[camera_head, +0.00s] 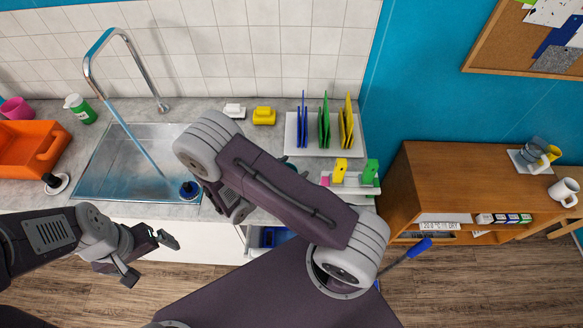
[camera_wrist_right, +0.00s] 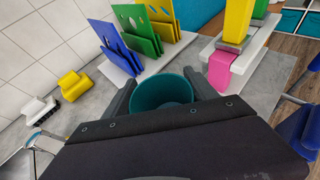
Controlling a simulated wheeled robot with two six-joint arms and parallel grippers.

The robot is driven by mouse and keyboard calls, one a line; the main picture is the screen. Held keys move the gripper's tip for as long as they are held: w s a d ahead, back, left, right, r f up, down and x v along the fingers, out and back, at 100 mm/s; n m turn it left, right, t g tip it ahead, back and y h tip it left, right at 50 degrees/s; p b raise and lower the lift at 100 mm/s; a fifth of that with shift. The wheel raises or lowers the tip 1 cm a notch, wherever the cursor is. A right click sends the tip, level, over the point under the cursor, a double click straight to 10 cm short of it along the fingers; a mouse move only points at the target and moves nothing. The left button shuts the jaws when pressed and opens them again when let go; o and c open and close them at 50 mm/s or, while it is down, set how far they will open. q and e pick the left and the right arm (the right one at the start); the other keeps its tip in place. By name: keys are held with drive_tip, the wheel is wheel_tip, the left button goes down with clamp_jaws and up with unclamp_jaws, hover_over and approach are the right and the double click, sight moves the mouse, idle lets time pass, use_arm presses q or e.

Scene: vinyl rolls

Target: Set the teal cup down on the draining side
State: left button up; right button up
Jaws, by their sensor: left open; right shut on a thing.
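The teal cup (camera_wrist_right: 162,94) shows in the right wrist view, its round opening towards the camera. My right gripper (camera_wrist_right: 163,88) is shut on it, one finger on each side. Whether the cup touches the counter cannot be told. In the head view my right arm hides nearly all of the cup and the right fingertips. The grey counter (camera_head: 215,211) right of the sink (camera_head: 130,187) carries a white tray (camera_head: 325,151) with blue, green and yellow boards. My left gripper (camera_head: 150,258) is open and empty in front of the sink cabinet.
Right of the cup is a white holder (camera_wrist_right: 268,63) with yellow and pink items. A white block (camera_head: 234,111) and a yellow one (camera_head: 264,116) lie by the wall. A tall faucet (camera_head: 125,38) arches over the sink. Bare counter shows left of the cup.

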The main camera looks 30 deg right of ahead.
drive_tip(key=shift+f, duration=0.35)
drive_tip(key=shift+f+b, duration=0.55)
drive_tip(key=shift+b, duration=0.1)
drive_tip(key=shift+f, duration=0.15)
idle(0.4)
drive_tip(key=o, duration=1.4)
drive_tip(key=shift+o, duration=1)
drive_tip(key=shift+a, duration=0.1)
